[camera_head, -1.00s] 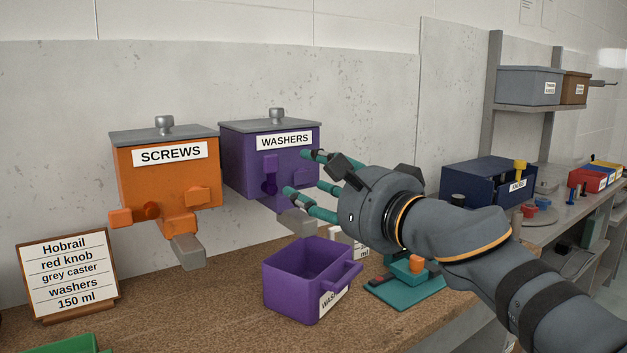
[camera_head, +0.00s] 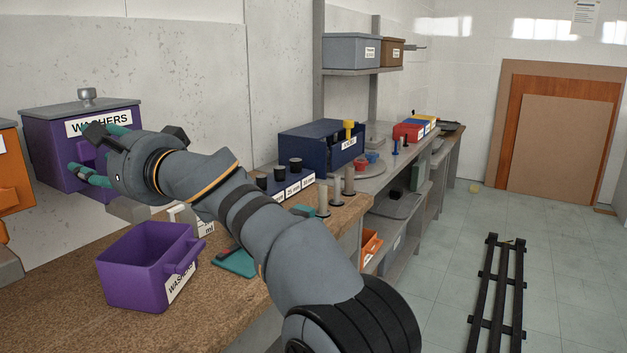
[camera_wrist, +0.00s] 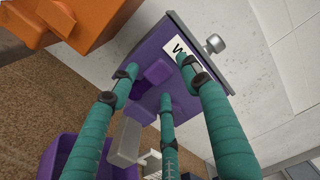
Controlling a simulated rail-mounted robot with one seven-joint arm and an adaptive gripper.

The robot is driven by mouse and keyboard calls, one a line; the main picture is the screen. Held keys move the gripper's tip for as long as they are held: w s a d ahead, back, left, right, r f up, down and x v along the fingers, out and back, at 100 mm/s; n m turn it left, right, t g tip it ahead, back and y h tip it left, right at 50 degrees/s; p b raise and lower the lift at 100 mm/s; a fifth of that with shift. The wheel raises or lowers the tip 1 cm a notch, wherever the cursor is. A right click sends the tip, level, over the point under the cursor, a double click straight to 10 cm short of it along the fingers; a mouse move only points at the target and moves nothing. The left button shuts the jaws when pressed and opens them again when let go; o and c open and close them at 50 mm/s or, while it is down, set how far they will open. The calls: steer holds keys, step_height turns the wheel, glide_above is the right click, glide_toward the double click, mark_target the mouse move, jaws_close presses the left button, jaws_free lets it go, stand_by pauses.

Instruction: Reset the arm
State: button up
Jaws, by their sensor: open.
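My gripper (camera_head: 98,153) has teal fingers that are spread open and empty, in front of the purple washers dispenser (camera_head: 55,150) on the wall. In the wrist view the fingers (camera_wrist: 150,85) point at the dispenser's front (camera_wrist: 150,65), beside its white label. In the head view my wrist hides part of the dispenser's front. I cannot tell whether a finger touches it. My arm stretches from the lower right across the bench.
A purple washers bin (camera_head: 135,275) stands on the brown bench (camera_head: 60,325) below. An orange dispenser (camera_head: 12,185) is at the left edge. A navy box (camera_head: 315,142) stands farther back. Open floor with a dark slatted frame (camera_head: 497,295) lies at right.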

steer(key=shift+x, duration=0.75)
steer(key=shift+s+d, duration=0.1)
